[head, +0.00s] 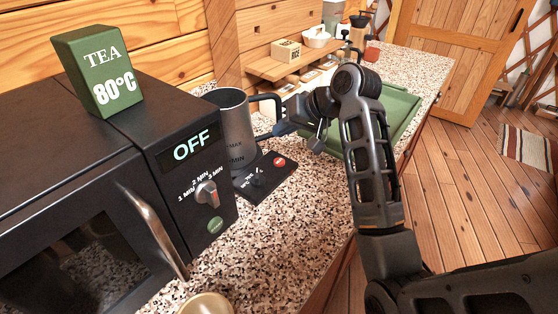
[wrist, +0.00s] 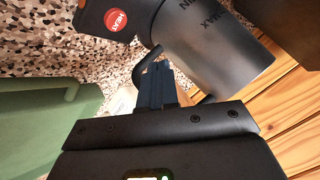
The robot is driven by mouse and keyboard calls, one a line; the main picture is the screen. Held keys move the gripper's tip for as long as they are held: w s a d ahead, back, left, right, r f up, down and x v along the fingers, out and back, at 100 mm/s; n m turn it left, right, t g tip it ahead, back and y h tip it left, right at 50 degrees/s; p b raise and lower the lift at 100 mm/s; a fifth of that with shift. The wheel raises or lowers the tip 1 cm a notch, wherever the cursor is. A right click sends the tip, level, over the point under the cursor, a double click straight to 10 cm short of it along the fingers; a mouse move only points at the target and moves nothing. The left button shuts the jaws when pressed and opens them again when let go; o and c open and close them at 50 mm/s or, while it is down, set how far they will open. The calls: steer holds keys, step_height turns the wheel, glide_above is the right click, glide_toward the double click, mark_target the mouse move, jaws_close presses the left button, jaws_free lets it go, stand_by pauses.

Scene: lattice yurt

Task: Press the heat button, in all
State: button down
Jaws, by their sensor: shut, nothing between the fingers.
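The red heat button (head: 279,161) sits on the black base panel (head: 272,176) of a kettle on the speckled counter. In the wrist view the button (wrist: 115,19) reads HEAT. The grey metal kettle (head: 233,130) stands upright on the base, with MAX and MIN marks; it also fills the upper right of the wrist view (wrist: 218,48). A small dial (head: 257,182) is on the panel. My gripper (head: 281,129) is shut and empty near the kettle's handle, apart from the button. In the wrist view its closed fingers (wrist: 155,80) point up the picture, below the button.
A black microwave (head: 170,170) stands left, its display reading OFF, with a dial and green button. A green box (head: 98,70) on it reads TEA 80°C. A green tray (head: 396,108) lies behind my arm. A wooden shelf (head: 262,66) is on the wall behind.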

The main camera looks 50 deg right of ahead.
steer(key=b, duration=0.3)
glide_above(283, 162)
step_height(283, 162, down, 4)
steer(key=shift+f, duration=1.05)
steer(key=shift+f, duration=0.15)
stand_by(1.0)
steer(key=shift+f, duration=0.25)
steer(key=shift+f, duration=0.45)
stand_by(0.9)
steer(key=shift+r, duration=0.15)
steer(key=shift+r+p, duration=0.75)
steer(key=shift+p, duration=0.2)
